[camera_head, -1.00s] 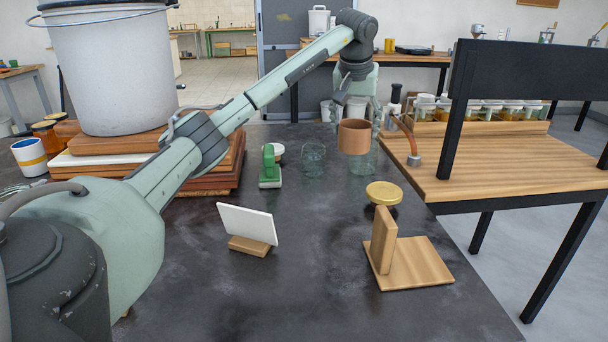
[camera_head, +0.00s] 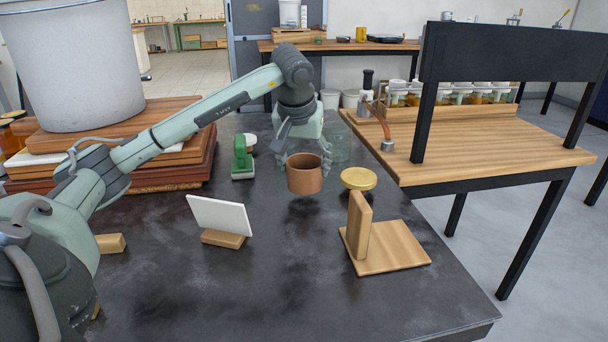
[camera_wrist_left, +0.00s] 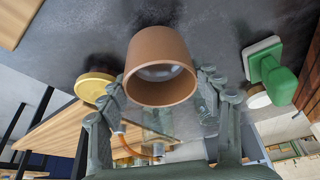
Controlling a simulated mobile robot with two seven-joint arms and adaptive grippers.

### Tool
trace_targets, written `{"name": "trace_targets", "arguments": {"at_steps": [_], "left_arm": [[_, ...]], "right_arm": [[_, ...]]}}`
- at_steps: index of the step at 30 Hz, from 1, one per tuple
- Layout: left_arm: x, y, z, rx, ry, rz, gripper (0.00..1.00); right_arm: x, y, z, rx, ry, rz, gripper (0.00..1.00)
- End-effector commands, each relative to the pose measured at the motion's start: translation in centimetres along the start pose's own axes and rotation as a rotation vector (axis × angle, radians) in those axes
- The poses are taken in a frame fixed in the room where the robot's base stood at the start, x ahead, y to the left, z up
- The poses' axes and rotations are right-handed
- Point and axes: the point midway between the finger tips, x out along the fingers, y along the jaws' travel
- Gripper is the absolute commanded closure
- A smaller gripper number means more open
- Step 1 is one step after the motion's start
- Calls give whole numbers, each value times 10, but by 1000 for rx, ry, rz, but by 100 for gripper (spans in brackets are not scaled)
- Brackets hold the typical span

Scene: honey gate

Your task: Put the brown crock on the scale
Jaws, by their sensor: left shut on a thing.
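The brown crock (camera_head: 305,178) is a plain, open-topped cup held upright a little above the dark table. My left gripper (camera_head: 307,163) is behind it, its fingers shut on the crock's sides. In the left wrist view, the crock (camera_wrist_left: 158,55) sits between the fingers (camera_wrist_left: 160,92), its mouth facing the camera. A round brass-coloured pan (camera_head: 358,178) on a low base stands just right of the crock, apart from it; it looks like the scale, but I cannot be sure. It also shows in the left wrist view (camera_wrist_left: 94,86). My right gripper is not in view.
A wooden stand (camera_head: 385,247) and a white card (camera_head: 220,216) in a wooden holder are nearer. A green device (camera_head: 242,160) stands left of the crock; clear glassware (camera_head: 340,146) is behind. Stacked boards (camera_head: 180,170) carry a large bucket (camera_head: 75,65).

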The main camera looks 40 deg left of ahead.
Motion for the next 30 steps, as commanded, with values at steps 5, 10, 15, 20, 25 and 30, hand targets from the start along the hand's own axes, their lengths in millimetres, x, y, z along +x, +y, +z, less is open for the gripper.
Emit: {"name": "trace_targets", "arguments": {"at_steps": [5,10,15,20,25,30], "left_arm": [[21,0,9,1,0,0,77],[23,0,9,0,3,1,77],[24,0,9,0,2,0,77],[26,0,11,1,0,0,27],[26,0,11,1,-1,0,15],[26,0,11,1,-1,0,15]], "right_arm": [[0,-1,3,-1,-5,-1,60],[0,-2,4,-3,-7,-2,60],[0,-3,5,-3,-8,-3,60],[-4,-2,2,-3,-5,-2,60],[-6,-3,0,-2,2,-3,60],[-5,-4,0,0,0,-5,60]]}}
